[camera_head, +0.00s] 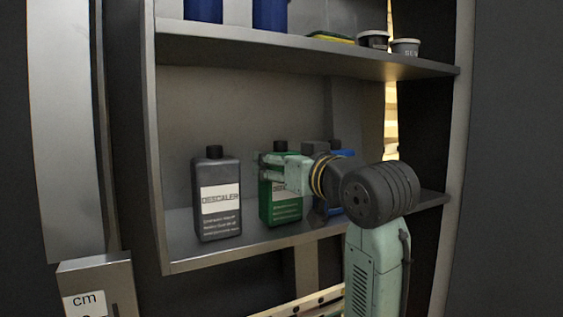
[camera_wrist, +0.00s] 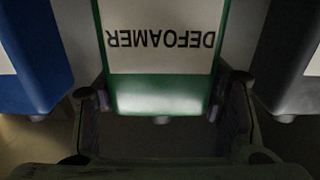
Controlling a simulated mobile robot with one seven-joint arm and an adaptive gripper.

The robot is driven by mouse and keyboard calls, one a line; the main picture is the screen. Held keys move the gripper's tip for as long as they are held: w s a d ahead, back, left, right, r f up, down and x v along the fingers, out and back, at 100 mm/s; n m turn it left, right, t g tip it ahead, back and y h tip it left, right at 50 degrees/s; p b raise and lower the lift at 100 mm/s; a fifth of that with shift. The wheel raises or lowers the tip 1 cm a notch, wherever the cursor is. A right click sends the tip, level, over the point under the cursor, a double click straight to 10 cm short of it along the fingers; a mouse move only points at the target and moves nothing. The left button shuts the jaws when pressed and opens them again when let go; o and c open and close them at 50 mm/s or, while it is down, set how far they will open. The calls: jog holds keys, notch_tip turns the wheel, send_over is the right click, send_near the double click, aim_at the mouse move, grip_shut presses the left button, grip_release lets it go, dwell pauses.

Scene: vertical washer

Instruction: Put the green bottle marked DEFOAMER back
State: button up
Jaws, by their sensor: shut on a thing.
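The green bottle with a black cap (camera_head: 283,207) stands upright on the lower shelf (camera_head: 190,250), between a grey bottle and a blue one. My gripper (camera_head: 275,166) reaches in from the right and is shut on its upper part, hiding some of its label. In the wrist view the green bottle (camera_wrist: 160,92) fills the middle, with the word DEFOAMER upside down on its white label. A finger shows on each side of it. The bottle's base appears to be at shelf level; I cannot tell whether it bears fully on the shelf.
A grey DESCALER bottle (camera_head: 217,197) stands to the left with a small gap. A blue bottle (camera_head: 335,154) is close on the right, partly behind my arm. The upper shelf (camera_head: 300,55) holds blue containers (camera_head: 270,14), a sponge (camera_head: 331,37) and small tubs (camera_head: 405,47).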

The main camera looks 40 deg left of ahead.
jog(key=o, duration=1.9)
jog(key=shift+f, duration=0.1)
jog(key=shift+c, duration=0.2)
jog(key=b+v, duration=0.4)
jog(key=v, duration=0.8)
jog(key=shift+s, duration=0.1)
